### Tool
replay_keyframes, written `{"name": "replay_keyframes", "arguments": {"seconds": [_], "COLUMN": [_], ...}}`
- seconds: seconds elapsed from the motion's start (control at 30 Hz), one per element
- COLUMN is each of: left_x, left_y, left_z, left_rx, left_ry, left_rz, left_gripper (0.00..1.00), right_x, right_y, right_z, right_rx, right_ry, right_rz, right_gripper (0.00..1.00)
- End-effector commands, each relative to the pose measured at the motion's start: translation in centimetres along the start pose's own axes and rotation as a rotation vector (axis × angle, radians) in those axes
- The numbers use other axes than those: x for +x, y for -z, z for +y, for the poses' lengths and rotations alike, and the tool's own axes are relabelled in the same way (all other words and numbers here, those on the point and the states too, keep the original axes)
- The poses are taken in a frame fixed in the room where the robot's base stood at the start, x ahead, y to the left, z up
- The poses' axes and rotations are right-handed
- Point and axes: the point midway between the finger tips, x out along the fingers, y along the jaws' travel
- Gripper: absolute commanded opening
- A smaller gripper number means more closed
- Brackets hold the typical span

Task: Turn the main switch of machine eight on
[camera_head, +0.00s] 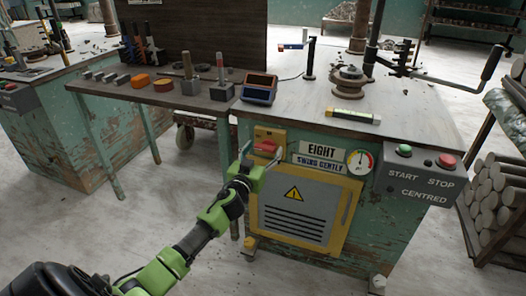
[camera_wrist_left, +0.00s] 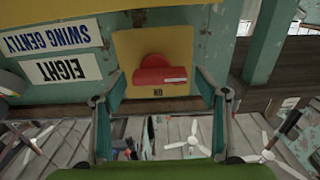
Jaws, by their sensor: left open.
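The main switch is a red knob (camera_head: 266,146) on a yellow plate (camera_head: 263,133) at the front left of machine eight's cabinet, left of the EIGHT sign (camera_head: 321,151). In the left wrist view, which is turned upside down, the red knob (camera_wrist_left: 160,76) shows its grip bar lying crosswise. My left gripper (camera_head: 263,153) is open in front of the switch. Its fingers (camera_wrist_left: 162,84) stand on either side of the knob, apart from it. My right gripper is not in view.
A vented door (camera_head: 297,213) with a yellow frame lies below the switch. A gauge (camera_head: 359,162) and a START/STOP box (camera_head: 421,174) are to the right. A side table (camera_head: 170,96) with tools stands left of the machine. The floor in front is clear.

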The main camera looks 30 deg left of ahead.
Motion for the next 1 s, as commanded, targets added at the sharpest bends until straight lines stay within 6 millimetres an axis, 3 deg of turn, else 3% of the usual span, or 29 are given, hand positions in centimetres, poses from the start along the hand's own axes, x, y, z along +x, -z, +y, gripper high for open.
{"name": "replay_keyframes", "arguments": {"seconds": [0.1,0.23,0.27,0.67,1.0], "left_x": [0.0,0.0,0.0,0.0,0.0], "left_y": [0.0,0.0,0.0,0.1,0.3], "left_z": [0.0,0.0,0.0,0.0,0.2], "left_rx": [0.000,0.000,0.000,0.049,0.287], "left_ry": [0.000,0.000,0.000,0.000,0.000], "left_rz": [0.000,0.000,0.000,0.000,0.001], "left_gripper": [0.64,0.30,0.28,0.28,0.28], "right_x": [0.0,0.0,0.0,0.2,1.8], "right_y": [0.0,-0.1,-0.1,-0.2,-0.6], "right_z": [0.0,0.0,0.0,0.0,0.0], "right_rx": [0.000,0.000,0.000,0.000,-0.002], "right_ry": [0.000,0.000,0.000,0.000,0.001], "right_rz": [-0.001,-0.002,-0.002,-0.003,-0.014], "right_gripper": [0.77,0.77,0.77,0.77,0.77]}}
